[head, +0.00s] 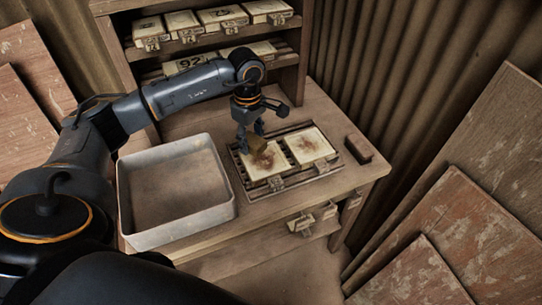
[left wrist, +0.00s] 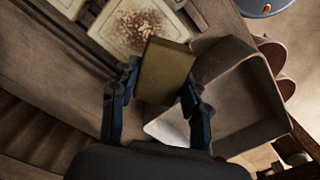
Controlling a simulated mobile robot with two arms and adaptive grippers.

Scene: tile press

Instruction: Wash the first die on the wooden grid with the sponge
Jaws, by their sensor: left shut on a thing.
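My left gripper (head: 251,139) is shut on the sponge (head: 258,146), a yellow-brown block. It holds the sponge over the left die on the wooden grid (head: 245,180). In the left wrist view, the sponge (left wrist: 165,70) sits between the fingertips (left wrist: 160,88) and overlaps the corner of that die. The left die (head: 270,166) is a cream plate with a dark reddish-brown stain; it also shows in the left wrist view (left wrist: 122,38). I cannot tell whether the sponge touches it. The right die (head: 313,147) lies beside it with a brown stain. My right gripper is out of view.
A large grey basin (head: 222,205) stands left of the grid on the table. A brown block (head: 358,147) lies right of the grid. A shelf (head: 205,46) behind holds several dies. More dies show below the tabletop (head: 318,213). Boards (head: 460,230) lean at the right.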

